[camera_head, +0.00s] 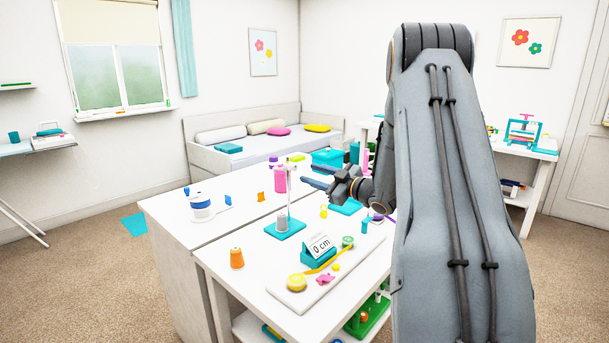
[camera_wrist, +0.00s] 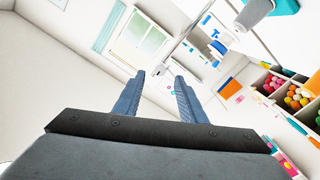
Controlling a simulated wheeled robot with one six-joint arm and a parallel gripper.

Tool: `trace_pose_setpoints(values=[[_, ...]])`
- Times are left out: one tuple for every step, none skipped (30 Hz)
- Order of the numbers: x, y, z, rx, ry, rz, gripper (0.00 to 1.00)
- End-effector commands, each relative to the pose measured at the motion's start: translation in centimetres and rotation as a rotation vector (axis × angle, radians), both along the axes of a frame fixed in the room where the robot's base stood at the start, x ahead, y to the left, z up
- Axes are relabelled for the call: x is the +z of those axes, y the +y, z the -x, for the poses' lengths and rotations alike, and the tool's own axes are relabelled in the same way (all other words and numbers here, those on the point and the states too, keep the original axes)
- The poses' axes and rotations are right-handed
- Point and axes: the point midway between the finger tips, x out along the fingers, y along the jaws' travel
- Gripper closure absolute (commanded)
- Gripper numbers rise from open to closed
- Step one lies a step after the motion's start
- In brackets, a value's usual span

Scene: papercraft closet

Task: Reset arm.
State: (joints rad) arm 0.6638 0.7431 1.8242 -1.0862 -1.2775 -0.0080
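My gripper (camera_head: 318,178) is at the end of my arm, over the right part of the white craft table (camera_head: 180,222) in the head view. Its two blue-grey fingers point left and stand apart. In the wrist view the gripper (camera_wrist: 168,90) also shows its fingers spread, with nothing between them. The grey arm links fill the right of the head view and hide part of the table and the room behind.
A thin stand on a teal base (camera_head: 284,230) rises close to the fingers. A "0 cm" display (camera_head: 320,247), an orange spool (camera_head: 237,258) and a blue-white spool (camera_head: 201,207) stand on the table. A daybed (camera_head: 205,160) is behind.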

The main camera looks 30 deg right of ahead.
Motion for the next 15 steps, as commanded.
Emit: trace_pose_setpoints(values=[[0.0,-0.3,0.6,-0.002,-0.001,0.001,0.62],[0.0,-0.4,0.9,-0.001,-0.001,0.001,0.62],[0.0,-0.5,1.3,0.000,0.000,0.000,0.62],[0.0,-0.6,1.5,0.000,-0.001,0.000,0.62],[0.0,-0.6,1.6,0.000,-0.001,0.000,0.62],[0.0,-0.7,1.8,0.000,-0.001,0.000,0.62],[0.0,-0.7,1.9,0.000,-0.001,0.000,0.62],[0.0,-0.7,1.9,0.000,-0.001,0.000,0.62],[0.0,-0.7,2.0,0.000,-0.001,0.000,0.62],[0.0,-0.7,2.0,0.000,-0.001,0.000,0.62],[0.0,-0.7,2.0,0.000,-0.001,0.000,0.62],[0.0,-0.7,2.0,0.000,-0.001,0.000,0.62],[0.0,-0.7,2.0,0.000,-0.001,0.000,0.62],[0.0,-0.7,2.0,0.000,-0.001,0.000,0.62],[0.0,-0.7,2.0,0.000,-0.001,0.000,0.62]])
